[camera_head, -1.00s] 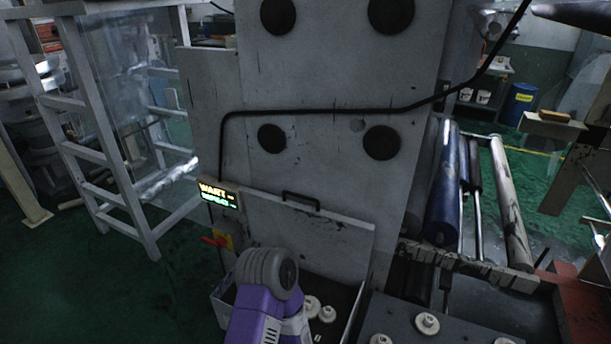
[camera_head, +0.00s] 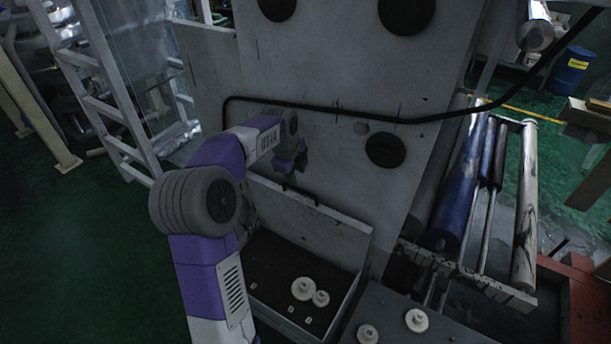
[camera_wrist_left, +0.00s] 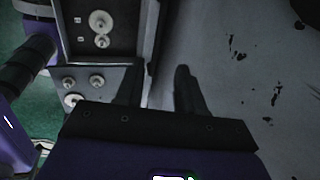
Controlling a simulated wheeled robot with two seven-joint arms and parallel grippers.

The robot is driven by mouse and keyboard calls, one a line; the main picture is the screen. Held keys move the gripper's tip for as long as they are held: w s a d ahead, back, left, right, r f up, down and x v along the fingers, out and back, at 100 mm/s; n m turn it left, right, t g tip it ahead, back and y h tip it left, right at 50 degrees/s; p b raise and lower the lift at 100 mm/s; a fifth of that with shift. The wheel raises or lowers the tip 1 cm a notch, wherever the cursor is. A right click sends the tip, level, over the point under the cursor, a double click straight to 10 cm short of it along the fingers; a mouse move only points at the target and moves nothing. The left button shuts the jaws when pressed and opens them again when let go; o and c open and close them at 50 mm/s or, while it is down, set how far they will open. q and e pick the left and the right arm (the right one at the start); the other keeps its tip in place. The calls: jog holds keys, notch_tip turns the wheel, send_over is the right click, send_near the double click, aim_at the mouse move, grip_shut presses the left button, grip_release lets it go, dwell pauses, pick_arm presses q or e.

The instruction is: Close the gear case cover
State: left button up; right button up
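The gear case (camera_head: 262,292) is an open dark tray with pale rims, holding two meshed cream gears (camera_head: 303,288) and small blocks. Its grey cover (camera_head: 325,232) stands raised at the back, against the machine's panel. My left gripper (camera_head: 291,163) is just above and behind the handle, near the panel, and looks empty. In the left wrist view its two dark fingers (camera_wrist_left: 158,88) are spread apart, with the case gears (camera_wrist_left: 100,20) at upper left. My right gripper is not in view.
A dark plate (camera_head: 392,308) with loose gears lies right of the case. Rollers (camera_head: 465,190) stand farther right. A black cable (camera_head: 340,118) crosses the tall grey panel. A pale ladder-like frame (camera_head: 100,90) stands at left, with open green floor before it.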

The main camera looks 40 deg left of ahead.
aim_at(300, 189)
pick_arm(q)
jog(key=p+x, duration=0.1)
jog(key=x, duration=0.6)
jog(key=shift+s, duration=0.25)
grip_shut()
